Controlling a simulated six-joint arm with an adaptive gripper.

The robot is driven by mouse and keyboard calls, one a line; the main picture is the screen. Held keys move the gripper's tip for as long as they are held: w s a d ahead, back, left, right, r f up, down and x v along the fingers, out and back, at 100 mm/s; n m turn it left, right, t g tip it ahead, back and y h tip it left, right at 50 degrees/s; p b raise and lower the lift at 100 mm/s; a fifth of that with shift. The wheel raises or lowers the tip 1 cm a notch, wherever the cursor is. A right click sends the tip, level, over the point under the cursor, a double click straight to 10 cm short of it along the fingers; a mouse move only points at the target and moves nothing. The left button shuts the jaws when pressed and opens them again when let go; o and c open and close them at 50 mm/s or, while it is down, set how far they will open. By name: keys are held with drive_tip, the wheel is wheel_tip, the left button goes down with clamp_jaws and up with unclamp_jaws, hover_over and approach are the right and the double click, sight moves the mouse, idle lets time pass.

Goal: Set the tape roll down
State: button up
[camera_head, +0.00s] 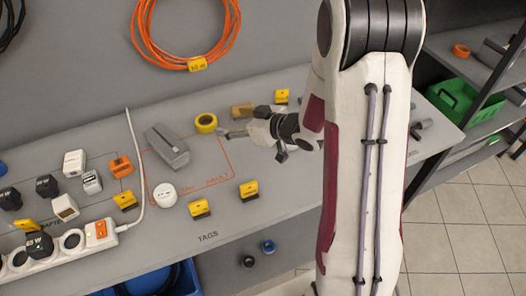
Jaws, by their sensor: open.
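A yellow tape roll (206,123) rests on the grey bench, near the top edge of an orange outlined area. My gripper (228,133) is open just to the right of the roll, with its fingers pointing left toward it. A finger's tip is close to the roll's right side; I cannot tell whether they touch. The roll's dark centre shows from above. My arm comes in from the right and hides part of the bench.
A grey block (166,146) lies left of the roll, and a white round device (165,195) sits below it. Yellow tags (200,208) stand along the front. A power strip (60,252) and several chargers fill the left. An orange cable coil (187,30) hangs behind.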

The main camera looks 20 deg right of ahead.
drive_tip(key=shift+w+d+r, duration=0.1)
drive_tip(key=shift+d+r, duration=0.1)
drive_tip(key=shift+r, duration=0.2)
drive_tip(key=s+d+r+m+g+h, duration=0.2)
drive_tip(key=s+d+r+m+h, duration=0.3)
drive_tip(key=s+r+h, duration=0.6)
drive_tip(key=s+a+r+g+y, duration=0.1)
drive_tip(key=s+a+r+y, duration=0.1)
drive_tip(key=s, duration=0.9)
drive_tip(key=s+a+r+g+y, duration=0.2)
drive_tip(key=s+a, duration=0.3)
drive_tip(key=s, duration=0.6)
drive_tip(key=shift+s+r+m+g+y, duration=0.2)
drive_tip(key=shift+m+g+y, duration=0.1)
drive_tip(key=shift+m+y, duration=0.15)
